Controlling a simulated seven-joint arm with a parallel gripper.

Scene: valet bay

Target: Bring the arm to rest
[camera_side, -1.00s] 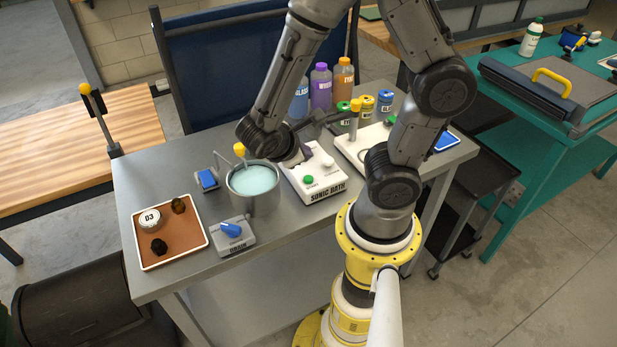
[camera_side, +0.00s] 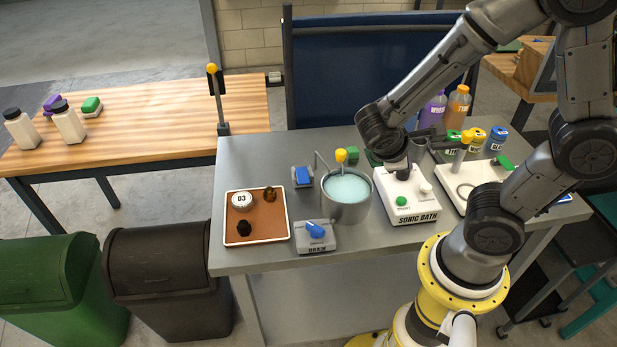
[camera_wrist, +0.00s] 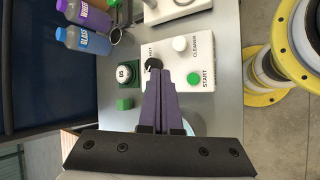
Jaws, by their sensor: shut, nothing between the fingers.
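My gripper (camera_wrist: 158,72) is shut and empty, its two purple-grey fingers together. In the wrist view the fingertips are at the black knob (camera_wrist: 152,64) on the white sonic bath unit (camera_wrist: 192,47); I cannot tell whether they touch it. In the side view my gripper (camera_side: 404,172) points down over the rear left part of the sonic bath unit (camera_side: 413,207), and the arm reaches over the grey bench from the right. The knob is hidden there. The green start button (camera_wrist: 193,78) and the white cleaner button (camera_wrist: 180,44) are clear of the fingers.
Left of the unit stand a metal pot (camera_side: 346,207) of pale liquid, a drain switch box (camera_side: 317,237) and a brown tray (camera_side: 260,231) holding a white D3 lid and two dark pieces. Bottles (camera_side: 458,104) and coloured-lid jars (camera_side: 474,141) stand behind, close to the arm.

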